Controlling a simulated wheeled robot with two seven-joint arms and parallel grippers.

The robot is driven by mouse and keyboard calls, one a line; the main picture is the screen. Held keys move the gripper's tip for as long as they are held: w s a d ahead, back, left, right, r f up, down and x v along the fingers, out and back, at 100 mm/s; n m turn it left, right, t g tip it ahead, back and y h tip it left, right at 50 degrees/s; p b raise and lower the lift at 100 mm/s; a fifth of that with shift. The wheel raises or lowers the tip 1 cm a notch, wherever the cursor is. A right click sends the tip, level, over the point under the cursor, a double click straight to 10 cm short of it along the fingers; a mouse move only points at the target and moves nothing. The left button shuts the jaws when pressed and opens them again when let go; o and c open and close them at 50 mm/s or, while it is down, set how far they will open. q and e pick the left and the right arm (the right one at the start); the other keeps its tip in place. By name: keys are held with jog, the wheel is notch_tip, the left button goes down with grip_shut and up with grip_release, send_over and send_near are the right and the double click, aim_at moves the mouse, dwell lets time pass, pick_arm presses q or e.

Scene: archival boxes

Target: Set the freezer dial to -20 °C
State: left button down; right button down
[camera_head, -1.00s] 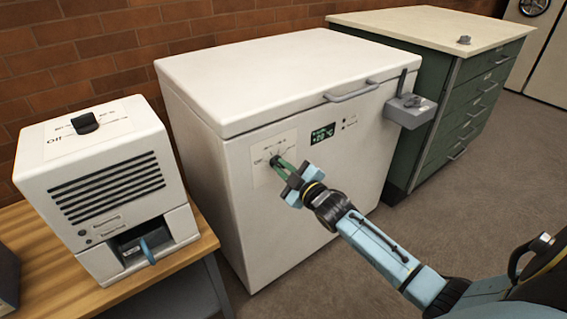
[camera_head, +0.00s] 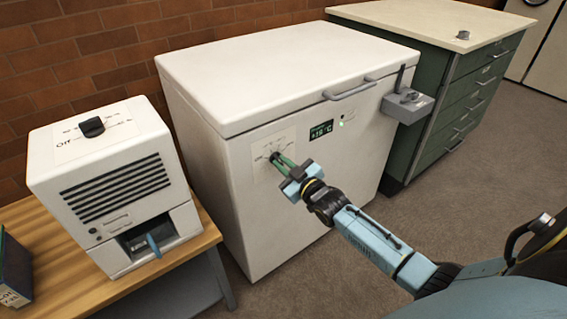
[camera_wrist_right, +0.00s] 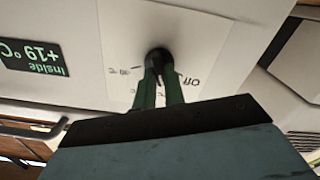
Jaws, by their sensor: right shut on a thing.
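The white chest freezer (camera_head: 225,200) stands in the middle of the head view with its lid closed. Its small dark dial (camera_head: 276,157) sits on a pale label plate on the front, and shows in the right wrist view (camera_wrist_right: 158,56). My right gripper (camera_head: 281,162) has its green fingers shut on the dial, also in the wrist view (camera_wrist_right: 160,75). The fingers partly hide the dial, so I cannot read its setting. The freezer's display (camera_head: 321,131) reads +19 °C inside, and it shows upside down in the wrist view (camera_wrist_right: 32,57). My left gripper is not in view.
A white device (camera_head: 115,190) with a black knob marked Off stands on a wooden bench (camera_head: 190,240) at left. A dark box (camera_head: 14,270) is at the bench's left edge. A grey latch (camera_head: 407,106) sticks out at the freezer's right, beside a green drawer cabinet (camera_head: 455,110).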

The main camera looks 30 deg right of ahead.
dwell(0.4)
jog(key=c, duration=1.5)
grip_release()
